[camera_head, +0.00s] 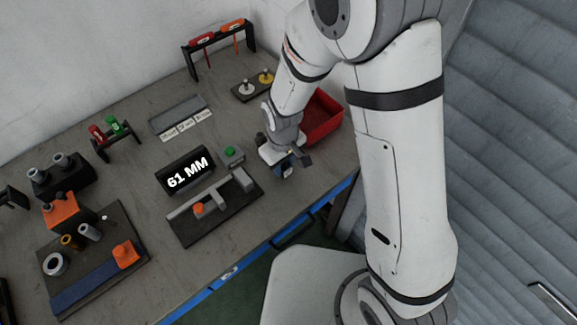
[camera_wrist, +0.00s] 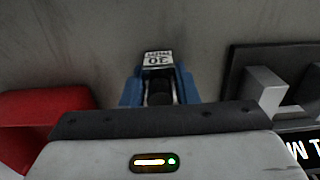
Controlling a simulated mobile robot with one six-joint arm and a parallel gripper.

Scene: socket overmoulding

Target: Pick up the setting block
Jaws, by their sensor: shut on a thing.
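The setting block (camera_wrist: 158,59) shows in the wrist view as a small block with a white, marked top; its digits appear upside down and are hard to read. My gripper (camera_wrist: 159,88) has blue fingers on both sides of it and is shut on it. In the head view my gripper (camera_head: 287,171) is over the grey table near its front edge, between the red bin and the measuring fixture. The block is too small to make out there. I cannot tell how far it is above the table.
The red bin (camera_head: 322,117) stands right of my gripper. A grey tray (camera_head: 178,111) with white labels lies farther back.

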